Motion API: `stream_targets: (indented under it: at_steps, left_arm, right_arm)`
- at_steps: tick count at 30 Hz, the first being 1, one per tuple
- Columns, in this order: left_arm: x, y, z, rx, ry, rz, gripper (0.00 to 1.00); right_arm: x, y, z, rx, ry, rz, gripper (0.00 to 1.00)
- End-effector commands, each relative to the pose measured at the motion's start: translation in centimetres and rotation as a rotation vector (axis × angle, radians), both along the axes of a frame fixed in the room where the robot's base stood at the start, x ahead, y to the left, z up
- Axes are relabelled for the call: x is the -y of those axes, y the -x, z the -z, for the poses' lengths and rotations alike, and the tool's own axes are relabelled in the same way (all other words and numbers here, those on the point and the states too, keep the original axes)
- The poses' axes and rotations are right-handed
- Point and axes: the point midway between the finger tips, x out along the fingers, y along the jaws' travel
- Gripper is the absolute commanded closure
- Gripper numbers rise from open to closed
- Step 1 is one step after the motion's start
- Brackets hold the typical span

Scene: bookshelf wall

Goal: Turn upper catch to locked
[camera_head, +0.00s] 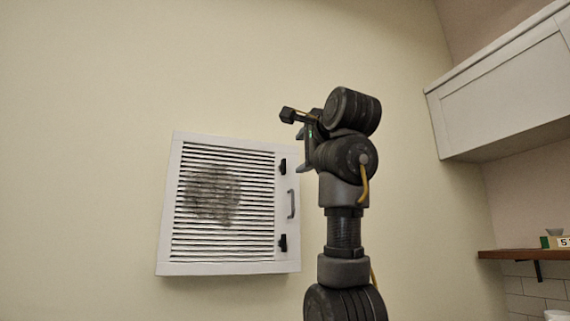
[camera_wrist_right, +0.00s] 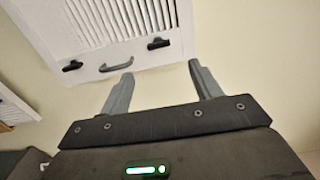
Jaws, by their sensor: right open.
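A white slatted vent panel (camera_head: 265,200) with a dark smudge hangs on the wall in the head view. Its upper catch (camera_head: 282,166) is a small black piece near the panel's right edge. It also shows in the wrist view, as the right-hand black catch (camera_wrist_right: 158,43). How the catch is turned is too small to tell for sure. My right gripper (camera_head: 300,150) is up and to the right of that catch, pointing left. In the wrist view its fingers (camera_wrist_right: 160,70) are apart with nothing between them, just short of the panel edge. My left gripper is out of view.
A lower black catch (camera_head: 282,242) and a grey handle (camera_head: 291,204) sit on the same panel edge. A white wall cabinet (camera_head: 505,90) and a wooden shelf (camera_head: 520,254) are at the right. The wall around the panel is bare.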

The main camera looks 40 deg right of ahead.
Motion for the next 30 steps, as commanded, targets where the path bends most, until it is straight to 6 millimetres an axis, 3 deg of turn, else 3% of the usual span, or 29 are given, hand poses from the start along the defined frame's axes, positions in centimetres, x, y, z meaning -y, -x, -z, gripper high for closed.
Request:
stream_targets:
  at_steps: [3, 7, 15, 21, 29, 30]
  left_arm:
    - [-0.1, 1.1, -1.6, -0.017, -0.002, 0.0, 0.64]
    - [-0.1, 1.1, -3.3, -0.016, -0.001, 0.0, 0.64]
    - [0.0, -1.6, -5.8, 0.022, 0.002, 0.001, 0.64]
    - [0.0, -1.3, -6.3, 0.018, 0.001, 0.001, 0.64]
    - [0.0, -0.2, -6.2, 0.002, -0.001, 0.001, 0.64]
    - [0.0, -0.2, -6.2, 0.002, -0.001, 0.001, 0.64]
  right_arm:
    - [0.6, -1.9, -0.4, -0.006, -0.001, 0.0, 0.36]
    - [1.5, -4.3, -0.5, -0.006, -0.001, 0.0, 0.36]
    - [2.9, -8.3, -0.4, -0.003, -0.001, 0.0, 0.36]
    - [3.2, -9.4, -0.1, -0.003, 0.001, 0.0, 0.36]
    - [3.3, -9.5, 0.0, -0.002, 0.0, 0.0, 0.36]
    - [3.3, -9.5, 0.0, -0.002, 0.0, 0.0, 0.4]
